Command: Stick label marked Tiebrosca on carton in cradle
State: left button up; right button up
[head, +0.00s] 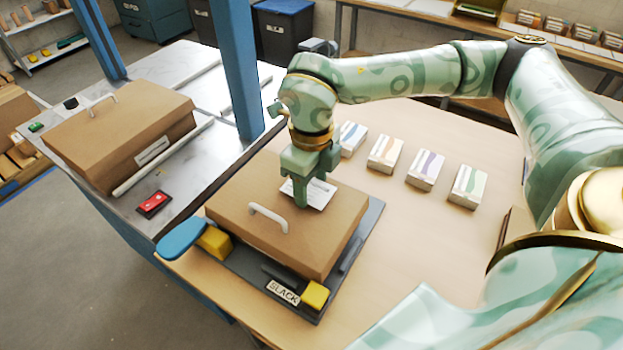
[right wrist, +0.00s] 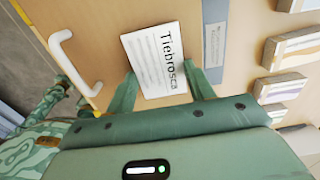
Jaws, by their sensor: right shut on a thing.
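A brown carton (head: 270,237) with a white handle (head: 268,217) sits in a dark grey cradle (head: 362,230) at the table's left end. My right gripper (head: 302,198) points down over the carton's top, shut on a white label (head: 319,194). In the right wrist view the label (right wrist: 152,60) reads Tiebrosca, with smaller lines below. It lies flat over or against the carton top (right wrist: 100,25), partly covered by the fingers; I cannot tell if it touches.
The cradle has yellow blocks (head: 315,294), a blue paddle (head: 182,238) and a SLACK plate (head: 283,292). Several label stacks (head: 426,170) stand behind and right. Another carton (head: 120,135) is on the metal bench at left, beside a blue post (head: 238,70).

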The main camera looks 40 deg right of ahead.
jog(key=o, duration=1.3)
jog(key=shift+o, duration=0.2)
jog(key=shift+r, duration=0.1)
notch_tip(320, 180, up, 6)
jog(key=p, duration=0.5)
